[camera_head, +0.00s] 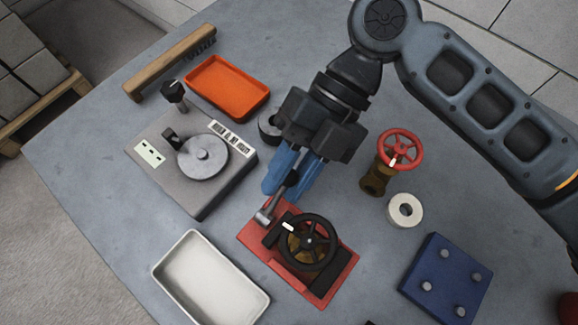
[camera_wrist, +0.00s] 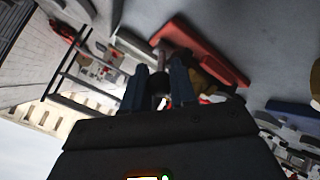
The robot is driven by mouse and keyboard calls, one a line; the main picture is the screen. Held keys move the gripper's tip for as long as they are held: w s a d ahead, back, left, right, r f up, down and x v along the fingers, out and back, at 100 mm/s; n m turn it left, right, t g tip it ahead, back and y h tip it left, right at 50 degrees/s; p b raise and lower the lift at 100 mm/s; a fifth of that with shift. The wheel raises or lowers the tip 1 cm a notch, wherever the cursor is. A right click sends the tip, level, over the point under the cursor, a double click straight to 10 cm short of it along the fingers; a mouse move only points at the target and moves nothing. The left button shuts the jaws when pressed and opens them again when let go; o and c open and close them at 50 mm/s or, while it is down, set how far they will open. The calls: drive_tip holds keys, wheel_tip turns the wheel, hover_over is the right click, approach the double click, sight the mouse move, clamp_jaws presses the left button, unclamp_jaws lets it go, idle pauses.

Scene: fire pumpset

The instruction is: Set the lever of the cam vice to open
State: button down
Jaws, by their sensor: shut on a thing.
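The cam vice has a red base plate (camera_head: 338,284) with dark jaws, near the middle front of the table. A brass body with a black handwheel (camera_head: 309,241) sits between the jaws. The vice's lever (camera_head: 266,216) is at its upper left; its metal part rises toward my fingers. My gripper (camera_head: 288,188) comes from above with its blue fingers shut on the lever's dark end, which they partly hide. In the wrist view, a dark piece (camera_wrist: 159,84) lies between the fingers, with the red plate (camera_wrist: 207,55) beyond. The lever's exact angle is hard to tell.
Left stand a grey dial fixture (camera_head: 165,186) with a black knob post, an orange tray (camera_head: 228,88) and a wooden brush (camera_head: 165,63). A pale tray (camera_head: 165,270) lies front left. Right are a red-wheeled valve (camera_head: 400,149), a white ring (camera_head: 405,210) and a blue pegged block (camera_head: 447,278).

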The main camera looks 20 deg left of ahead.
drive_tip(key=shift+d, duration=0.1)
drive_tip(key=c, duration=0.9)
unclamp_jaws()
drive_tip(key=shift+w, duration=0.15)
drive_tip(key=v, duration=0.7)
drive_tip(key=shift+w+r+b, duration=0.2)
drive_tip(key=shift+b, duration=0.15)
